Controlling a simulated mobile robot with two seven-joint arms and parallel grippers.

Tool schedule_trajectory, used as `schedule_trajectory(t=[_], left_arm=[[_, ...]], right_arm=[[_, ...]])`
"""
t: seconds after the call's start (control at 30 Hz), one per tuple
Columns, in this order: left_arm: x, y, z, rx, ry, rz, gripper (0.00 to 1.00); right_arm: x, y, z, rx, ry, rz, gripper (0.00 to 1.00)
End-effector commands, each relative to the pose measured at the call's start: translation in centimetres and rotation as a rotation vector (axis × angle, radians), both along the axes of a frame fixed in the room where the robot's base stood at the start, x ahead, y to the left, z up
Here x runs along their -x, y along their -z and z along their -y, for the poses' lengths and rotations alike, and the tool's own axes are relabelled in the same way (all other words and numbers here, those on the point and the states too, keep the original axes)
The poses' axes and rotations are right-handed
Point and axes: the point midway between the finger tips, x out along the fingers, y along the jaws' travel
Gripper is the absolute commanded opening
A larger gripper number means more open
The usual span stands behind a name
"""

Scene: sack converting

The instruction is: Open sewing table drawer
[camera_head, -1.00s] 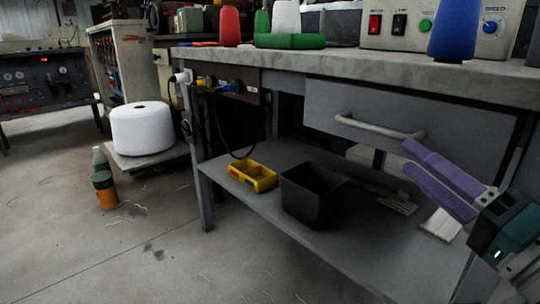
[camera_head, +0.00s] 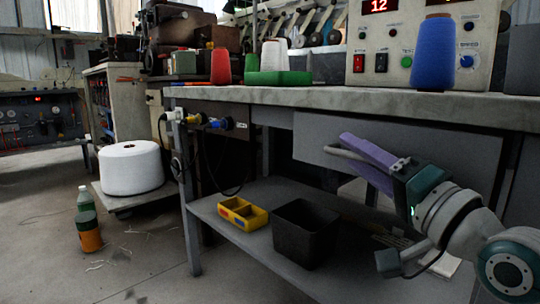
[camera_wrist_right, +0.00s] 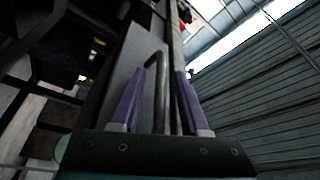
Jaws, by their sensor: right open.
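The sewing table (camera_head: 300,96) has a grey drawer front (camera_head: 440,148) under its top, and the drawer looks shut. A grey bar handle (camera_head: 340,153) is on the drawer front, its right part hidden behind my gripper. My right gripper (camera_head: 354,150) has purple fingers and is at the handle, open. In the right wrist view, the handle (camera_wrist_right: 155,85) runs between the two spread fingers of the gripper (camera_wrist_right: 156,100). Whether a finger touches the bar cannot be told. My left gripper is not in view.
On the tabletop stand a blue cone (camera_head: 433,52), a red cone (camera_head: 220,66), a green tray (camera_head: 280,78) and a control box (camera_head: 395,75). The lower shelf holds a black bin (camera_head: 305,235) and a yellow tray (camera_head: 243,214). A white roll (camera_head: 130,168) stands at left.

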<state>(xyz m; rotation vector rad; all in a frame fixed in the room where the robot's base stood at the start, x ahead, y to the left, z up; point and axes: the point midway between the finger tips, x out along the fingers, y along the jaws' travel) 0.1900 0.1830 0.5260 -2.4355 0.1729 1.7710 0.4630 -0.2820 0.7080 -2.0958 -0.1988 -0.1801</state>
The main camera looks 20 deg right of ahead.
Motion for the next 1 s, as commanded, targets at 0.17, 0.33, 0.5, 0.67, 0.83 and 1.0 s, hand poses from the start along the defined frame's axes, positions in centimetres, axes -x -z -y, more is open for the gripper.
schedule_trajectory(t=[0.17,0.33,0.5,0.67,0.83,1.0], left_arm=[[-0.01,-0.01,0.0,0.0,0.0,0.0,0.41],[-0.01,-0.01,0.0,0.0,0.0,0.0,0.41],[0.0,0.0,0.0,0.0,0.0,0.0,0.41],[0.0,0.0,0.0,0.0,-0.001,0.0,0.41],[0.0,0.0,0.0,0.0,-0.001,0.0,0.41],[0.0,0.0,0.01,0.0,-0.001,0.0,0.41]], right_arm=[[0.03,0.01,0.0,0.0,0.0,0.0,0.32],[0.04,0.01,0.02,0.0,0.0,0.0,0.13],[0.04,0.0,0.01,0.0,0.0,0.0,0.0],[0.04,0.0,0.01,0.0,0.0,0.0,0.0],[0.04,0.0,0.02,0.0,0.001,0.001,0.0],[0.04,0.0,0.02,0.0,0.001,0.001,0.0]])
